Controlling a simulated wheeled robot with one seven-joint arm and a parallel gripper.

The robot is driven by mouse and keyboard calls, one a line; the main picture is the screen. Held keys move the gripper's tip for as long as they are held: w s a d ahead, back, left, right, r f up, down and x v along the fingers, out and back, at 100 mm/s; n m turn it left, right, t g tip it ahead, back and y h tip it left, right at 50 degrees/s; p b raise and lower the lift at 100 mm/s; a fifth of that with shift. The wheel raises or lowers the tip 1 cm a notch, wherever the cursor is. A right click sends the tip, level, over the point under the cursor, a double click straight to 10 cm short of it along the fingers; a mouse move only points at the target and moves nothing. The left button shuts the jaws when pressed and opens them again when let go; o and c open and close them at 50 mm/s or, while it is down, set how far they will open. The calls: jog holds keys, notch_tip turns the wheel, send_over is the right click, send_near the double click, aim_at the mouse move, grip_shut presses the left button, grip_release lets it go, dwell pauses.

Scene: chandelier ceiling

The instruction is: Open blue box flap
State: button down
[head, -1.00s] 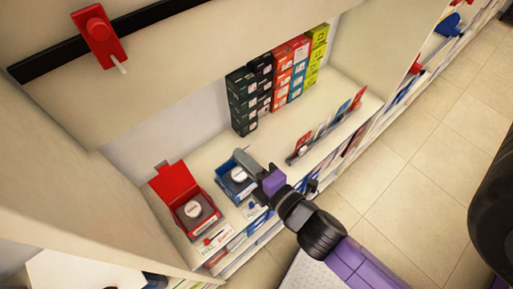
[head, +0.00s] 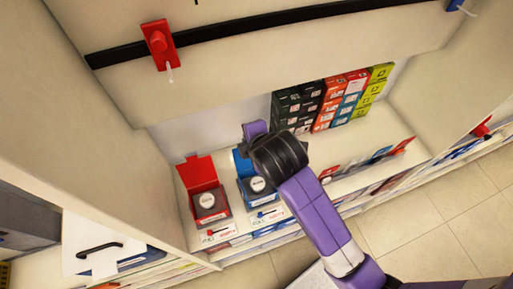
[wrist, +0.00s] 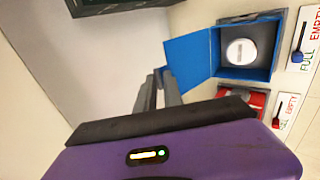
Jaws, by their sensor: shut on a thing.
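The blue box (wrist: 245,50) is on the shelf, and its inside with a round white-topped item shows in the wrist view. Its blue flap (wrist: 190,60) stands open, swung away from the opening. The box also shows in the head view (head: 252,197), with the flap (head: 240,161) raised at its back, partly behind my arm. My gripper (wrist: 160,82) is shut on the outer edge of the flap, at the side away from the box. In the head view its fingers are hidden behind my wrist.
A red box (head: 208,203) with its flap up stands just left of the blue box. Stacked cartons (head: 297,110) stand at the back right. An upper panel with a red holder (head: 160,45) overhangs the shelf. Slider labels (head: 268,216) line the front edge.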

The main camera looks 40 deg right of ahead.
jog(key=shift+w+d+f+g+y, duration=0.15)
jog(key=shift+w+f+g, duration=0.05)
jog(key=shift+w+g, duration=0.25)
jog(key=shift+w+d+f+g+y, duration=0.1)
jog(key=shift+w+f+g+y, duration=0.05)
jog(key=shift+w+g, duration=0.25)
jog(key=shift+w+d+f+g, duration=0.15)
jog(key=shift+w+f+g, duration=0.2)
jog(key=shift+g, duration=0.1)
jog(key=c, duration=1.6)
grip_release()
jog(key=shift+c, duration=0.2)
jog(key=shift+w+d+r, duration=0.1)
jog(key=shift+w, duration=0.05)
jog(key=v, duration=0.8)
jog(key=shift+b, duration=0.4)
